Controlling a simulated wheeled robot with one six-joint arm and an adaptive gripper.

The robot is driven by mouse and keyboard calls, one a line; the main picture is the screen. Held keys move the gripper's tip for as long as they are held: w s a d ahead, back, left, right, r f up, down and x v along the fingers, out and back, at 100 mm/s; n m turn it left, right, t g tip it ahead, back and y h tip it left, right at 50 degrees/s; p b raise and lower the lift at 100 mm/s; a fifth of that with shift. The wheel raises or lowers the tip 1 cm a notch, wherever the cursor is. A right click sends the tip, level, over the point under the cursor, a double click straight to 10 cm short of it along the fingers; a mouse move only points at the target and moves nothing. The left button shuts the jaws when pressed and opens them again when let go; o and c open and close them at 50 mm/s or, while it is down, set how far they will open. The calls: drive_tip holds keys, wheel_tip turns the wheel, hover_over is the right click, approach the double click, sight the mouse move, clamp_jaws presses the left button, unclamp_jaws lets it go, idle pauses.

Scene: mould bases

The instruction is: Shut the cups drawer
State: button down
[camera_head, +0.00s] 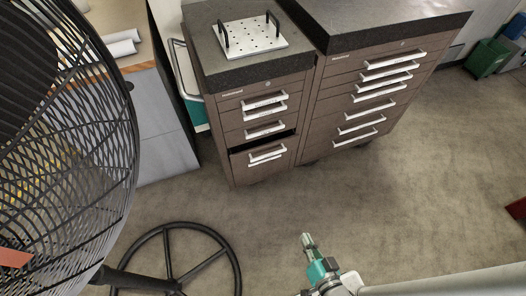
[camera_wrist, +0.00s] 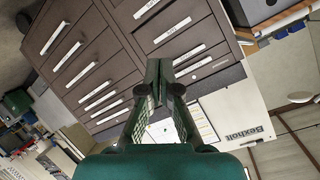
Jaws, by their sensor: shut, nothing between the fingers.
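In the head view, the narrow brown cabinet (camera_head: 235,131) has a lower drawer (camera_head: 250,166) standing out a little, with a dark gap above its front. It has white handles. I cannot read the labels well enough to tell which drawer is the cups drawer. My gripper (camera_head: 306,238) is above the floor, in front of the cabinets and well apart from the drawer. In the wrist view, my gripper (camera_wrist: 166,72) has its two dark green fingers together, with nothing between them. Labelled drawer handles (camera_wrist: 172,31) show beyond the fingers, tilted in the picture.
A wider drawer cabinet (camera_head: 333,107) adjoins on the right. A white perforated plate (camera_head: 252,38) with black handles lies on the narrow cabinet. A large black fan (camera_head: 125,150) fills the left side, with a round base (camera_head: 235,262) on the floor. Floor (camera_head: 400,190) before the cabinets is clear.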

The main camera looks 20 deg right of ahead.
drive_tip(key=w+d+f+m+g, duration=0.1)
drive_tip(key=w+f+m, duration=0.25)
drive_tip(key=w, duration=0.45)
drive_tip(key=w+f+m, duration=0.2)
drive_tip(key=w+f, duration=0.3)
drive_tip(key=w, duration=0.3)
drive_tip(key=m, duration=0.6)
approach(265, 145)
drive_tip(key=shift+n+g, duration=0.25)
drive_tip(key=shift+g, duration=0.15)
drive_tip(key=shift+f+x, duration=0.15)
drive_tip(key=shift+x, duration=1.55)
drive_tip(key=shift+f+x, duration=0.2)
drive_tip(key=shift+x, duration=1.5)
drive_tip(key=shift+s, duration=0.15)
drive_tip(key=shift+w, duration=1.3)
